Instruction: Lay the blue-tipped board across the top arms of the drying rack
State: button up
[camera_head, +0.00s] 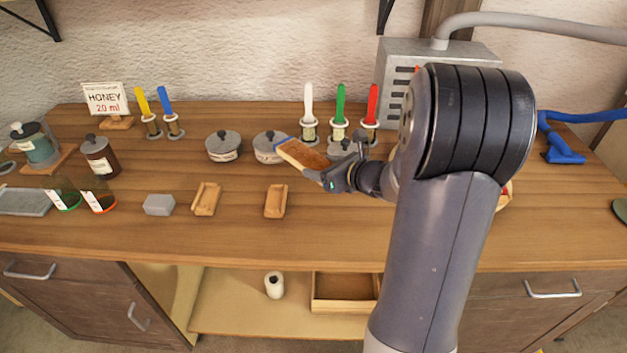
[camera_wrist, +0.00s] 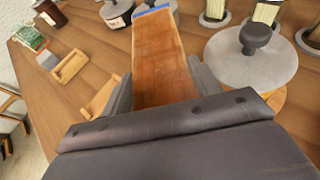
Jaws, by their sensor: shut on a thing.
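The blue-tipped board (camera_head: 305,155) is a flat reddish-brown wooden piece with a blue band along its far end. My gripper (camera_head: 335,178) is shut on its near end and holds it over the worktop, tilted, in front of the lidded pots. In the wrist view the board (camera_wrist: 158,55) runs straight out between the two fingers of my gripper (camera_wrist: 160,88), with the blue tip farthest away. My arm hides part of the right side of the bench. I cannot make out a drying rack with top arms in either view.
Lidded grey pots (camera_head: 223,146) stand behind the board. Handled tools in stands (camera_head: 340,110) and a grey metal box (camera_head: 400,85) are at the back. Small wooden trays (camera_head: 276,201) and a grey block (camera_head: 159,205) lie nearer. The front edge of the wooden worktop (camera_head: 240,235) is clear.

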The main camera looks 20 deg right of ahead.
aim_at(323, 191)
jog(key=shift+f+b, duration=0.3)
jog(key=shift+f, duration=2.45)
jog(key=shift+f, duration=0.2)
jog(key=o, duration=0.8)
